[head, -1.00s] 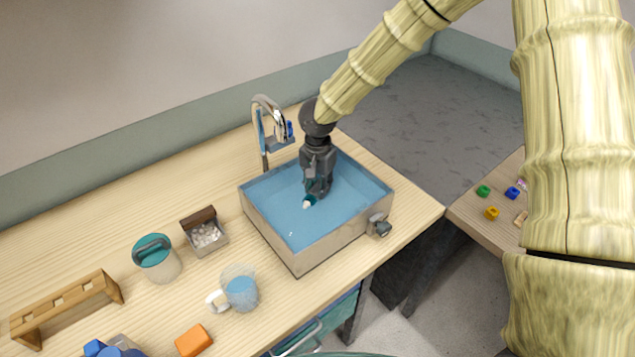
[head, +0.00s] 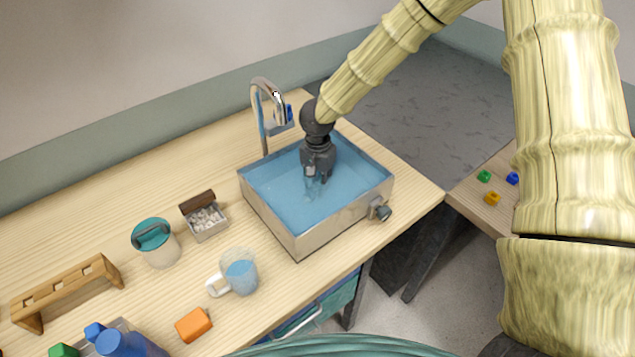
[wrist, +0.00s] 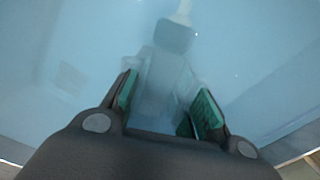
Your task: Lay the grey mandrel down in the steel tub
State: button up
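The steel tub (head: 345,222) stands at the right end of the wooden bench, with blue water in it. My gripper (head: 318,178) points down inside the tub, near its middle. In the wrist view its two green-padded fingers (wrist: 167,105) stand apart, so it is open. The grey mandrel (wrist: 176,36) shows hazily through the water beyond and between the fingers, with a dark grey band and a whitish tip at the top. It seems apart from the pads. In the head view only a faint pale shape shows below the fingers. Whether the mandrel rests flat on the floor cannot be told.
A tap (head: 264,110) rises behind the tub, and a valve knob (head: 381,211) sticks out at its right. A glass mug (head: 240,274), a teal-lidded pot (head: 160,245), a small box of pale pieces (head: 205,220) and an orange block (head: 194,324) stand to the left.

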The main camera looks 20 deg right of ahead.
jog(key=o, duration=0.4)
notch_tip(320, 180, up, 12)
jog(key=shift+r, duration=0.1)
dwell(0.5)
